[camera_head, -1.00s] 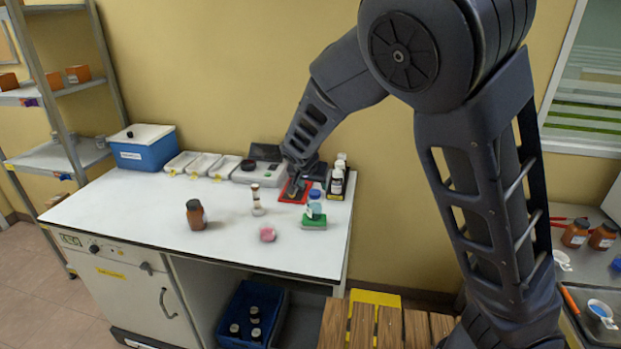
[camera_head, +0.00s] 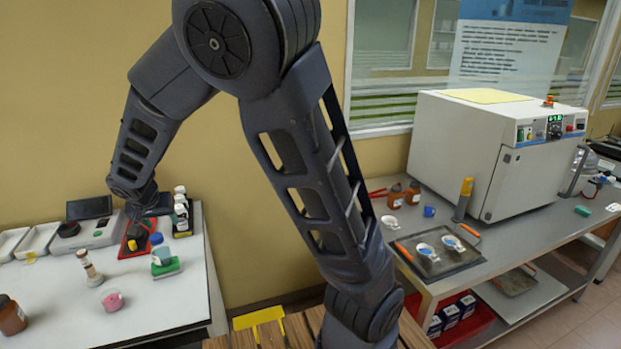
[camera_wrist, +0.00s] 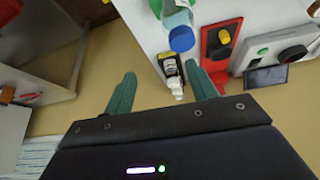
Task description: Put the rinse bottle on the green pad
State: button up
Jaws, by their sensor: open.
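A clear bottle with pale blue-green contents (camera_head: 162,257) and a blue cap (camera_head: 156,239), apparently the rinse bottle, stands upright on the green pad (camera_head: 168,269) near the bench's right end. In the wrist view its blue cap (camera_wrist: 181,39) shows beyond my fingers, with part of the green pad (camera_wrist: 155,7) at the top edge. My gripper (camera_wrist: 163,92) is open, with nothing between its fingers, and apart from the bottle. In the head view my wrist is over the red tray behind the pad; the fingertips are hard to make out there.
A red tray (camera_head: 127,249) and a black rack of white-capped bottles (camera_head: 182,212) stand close behind the pad. A small pillar-like item (camera_head: 89,266), a pink-filled beaker (camera_head: 112,300) and a brown bottle (camera_head: 11,316) stand left.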

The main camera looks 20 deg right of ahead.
jog(key=d+r+g+y, duration=0.1)
jog(key=d+r+g, duration=0.15)
jog(key=d, duration=1.05)
jog(key=d+r+g+y, duration=0.1)
jog(key=d+r, duration=0.2)
jog(key=d, duration=1)
jog(key=s+d+r+t, duration=0.1)
jog(key=s+d+r, duration=0.3)
jog(key=s+d, duration=0.4)
jog(key=s+d+r+n+t+h, duration=0.1)
jog(key=s+d+r, duration=0.3)
jog(key=s+d, duration=0.3)
jog(key=shift+s+d, duration=0.35)
jog(key=shift+s, duration=0.1)
jog(key=shift+r+t, duration=0.1)
jog(key=shift+t, duration=0.15)
